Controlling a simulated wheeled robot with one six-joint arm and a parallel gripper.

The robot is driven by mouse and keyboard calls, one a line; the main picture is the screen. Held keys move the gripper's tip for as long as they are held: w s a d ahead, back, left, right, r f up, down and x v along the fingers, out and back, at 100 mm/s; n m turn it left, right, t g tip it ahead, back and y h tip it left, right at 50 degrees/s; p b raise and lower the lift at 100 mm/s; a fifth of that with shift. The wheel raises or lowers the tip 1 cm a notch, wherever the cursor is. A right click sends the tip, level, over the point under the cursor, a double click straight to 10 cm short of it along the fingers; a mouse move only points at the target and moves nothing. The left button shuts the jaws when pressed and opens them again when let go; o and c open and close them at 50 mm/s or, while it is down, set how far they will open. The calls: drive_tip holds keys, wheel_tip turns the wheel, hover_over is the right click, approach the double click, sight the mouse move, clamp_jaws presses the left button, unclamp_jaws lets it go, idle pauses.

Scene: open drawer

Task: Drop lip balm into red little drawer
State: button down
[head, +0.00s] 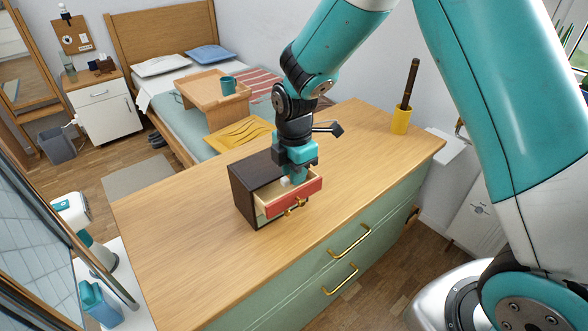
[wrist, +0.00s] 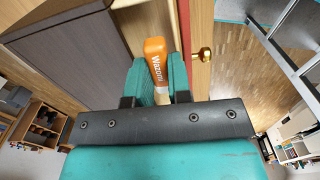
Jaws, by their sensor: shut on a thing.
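The lip balm (wrist: 157,57) is an orange tube with white lettering, held between my gripper's teal fingers (wrist: 160,82) in the wrist view. The little drawer with a red front (head: 294,197) is pulled open from a small dark cabinet (head: 243,193) on the dresser. My gripper (head: 292,174) is shut on the lip balm and points down over the open drawer in the head view. A small white piece (head: 285,182) shows below the fingers; I cannot tell its exact height. The wrist view shows the red front (wrist: 199,30) just right of the balm.
The wooden dresser top (head: 180,250) is mostly clear around the cabinet. A yellow cup (head: 401,121) with a dark stick stands at its far right. The drawer front has a brass knob (wrist: 203,54). A bed with a wooden tray (head: 205,98) stands behind.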

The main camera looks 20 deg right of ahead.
drive_tip(key=c, duration=1)
unclamp_jaws()
drive_tip(key=shift+a+r, duration=0.1)
wheel_tip(320, 180, up, 17)
drive_tip(key=shift+r, duration=0.15)
drive_tip(key=shift+s, duration=0.1)
drive_tip(key=s+a+m+y, duration=0.1)
drive_tip(key=s+m, duration=0.3)
drive_tip(key=s, duration=0.4)
drive_tip(key=s+a+r+m+y+p, duration=0.1)
drive_tip(key=s+a+m, duration=0.1)
drive_tip(key=s+m, duration=0.3)
drive_tip(key=s+a+r+m+y, duration=0.1)
drive_tip(key=s+m, duration=0.3)
drive_tip(key=s, duration=0.7)
drive_tip(key=shift+s+a+r+m+y+p, duration=0.2)
drive_tip(key=shift+s+m+y+p, duration=0.15)
drive_tip(key=shift+y, duration=0.25)
